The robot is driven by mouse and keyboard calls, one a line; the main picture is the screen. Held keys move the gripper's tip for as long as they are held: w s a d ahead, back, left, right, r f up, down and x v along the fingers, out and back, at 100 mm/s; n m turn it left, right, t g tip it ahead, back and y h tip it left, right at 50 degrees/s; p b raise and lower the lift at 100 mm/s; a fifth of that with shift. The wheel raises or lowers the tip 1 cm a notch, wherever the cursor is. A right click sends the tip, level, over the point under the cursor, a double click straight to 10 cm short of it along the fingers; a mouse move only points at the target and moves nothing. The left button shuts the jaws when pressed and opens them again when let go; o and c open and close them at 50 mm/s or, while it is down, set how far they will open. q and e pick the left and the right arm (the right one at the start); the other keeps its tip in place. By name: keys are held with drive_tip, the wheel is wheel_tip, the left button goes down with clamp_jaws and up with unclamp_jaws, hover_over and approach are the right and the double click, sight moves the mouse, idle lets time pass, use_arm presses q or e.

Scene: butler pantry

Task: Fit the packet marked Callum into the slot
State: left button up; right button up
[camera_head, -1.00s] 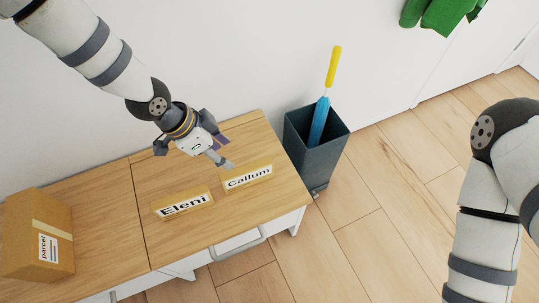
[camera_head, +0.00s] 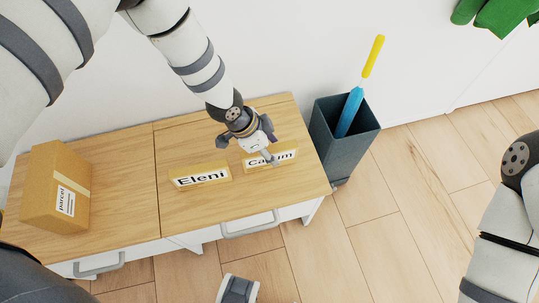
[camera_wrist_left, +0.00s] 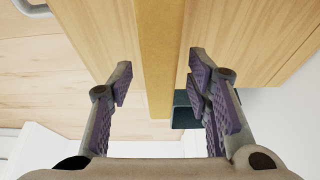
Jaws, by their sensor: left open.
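The packet marked Callum (camera_head: 287,156) is a thin tan block with a white name label, standing on the right part of the wooden cabinet top. My left gripper (camera_head: 263,157) is at this packet, pointing down and covering part of its label. In the left wrist view, a tan strip that looks like the packet's edge (camera_wrist_left: 155,60) runs between the two spread fingers, with gaps on both sides. A similar packet marked Eleni (camera_head: 201,177) stands to its left. I cannot make out a slot. My right gripper is not identifiable.
A brown parcel box (camera_head: 45,190) stands on the left of the cabinet top (camera_head: 120,165). A dark bin (camera_head: 345,145) holding a blue and yellow stick-like thing stands on the floor right of the cabinet. The wall is close behind. Wooden floor (camera_head: 420,190) is clear to the right.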

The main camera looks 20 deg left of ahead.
use_arm(q)
drive_tip(key=shift+f, duration=0.3)
clamp_jaws()
idle(0.3)
